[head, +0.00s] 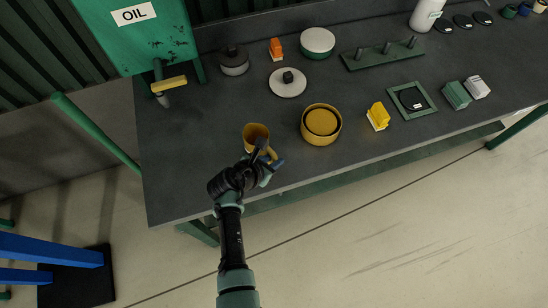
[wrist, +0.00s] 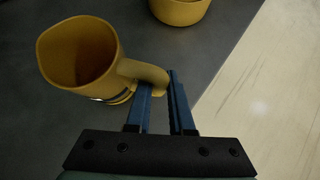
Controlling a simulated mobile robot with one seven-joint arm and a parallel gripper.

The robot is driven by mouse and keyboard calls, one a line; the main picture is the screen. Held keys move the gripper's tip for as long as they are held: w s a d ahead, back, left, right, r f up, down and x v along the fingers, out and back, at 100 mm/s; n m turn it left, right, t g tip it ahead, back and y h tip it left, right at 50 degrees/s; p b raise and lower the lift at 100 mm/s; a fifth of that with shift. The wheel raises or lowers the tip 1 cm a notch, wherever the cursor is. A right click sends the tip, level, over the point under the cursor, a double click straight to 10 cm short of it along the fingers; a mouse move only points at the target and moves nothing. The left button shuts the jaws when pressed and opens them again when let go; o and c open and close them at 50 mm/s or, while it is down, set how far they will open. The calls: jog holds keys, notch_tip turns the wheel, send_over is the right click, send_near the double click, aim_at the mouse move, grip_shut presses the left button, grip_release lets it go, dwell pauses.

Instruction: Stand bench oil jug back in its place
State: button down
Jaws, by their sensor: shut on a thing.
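The bench oil jug (head: 256,132) is ochre yellow, open-topped and roughly upright, over the front left part of the dark bench (head: 200,170). It also shows in the wrist view (wrist: 75,60), with its handle toward my gripper. My gripper (head: 269,160) is at the handle side, on the bench's front edge side. In the wrist view its blue fingers (wrist: 160,88) are closed around the handle (wrist: 145,72). I cannot tell whether the jug's base touches the bench. A green square frame (head: 391,104) around a black disc with a white label lies to the right.
A round ochre container (head: 321,124) stands just right of the jug. A yellow block (head: 378,116), a lidded grey pot (head: 234,61), a knobbed disc (head: 288,82) and a pegged green rack (head: 385,53) are on the bench. The green OIL tank (head: 140,35) with its tap is at back left.

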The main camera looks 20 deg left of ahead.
jog(key=shift+f, duration=0.1)
jog(key=c, duration=0.7)
grip_release()
jog(key=shift+p+v, duration=3.9)
jog(key=shift+v, duration=0.1)
jog(key=v, duration=1.3)
jog(key=shift+f, duration=0.1)
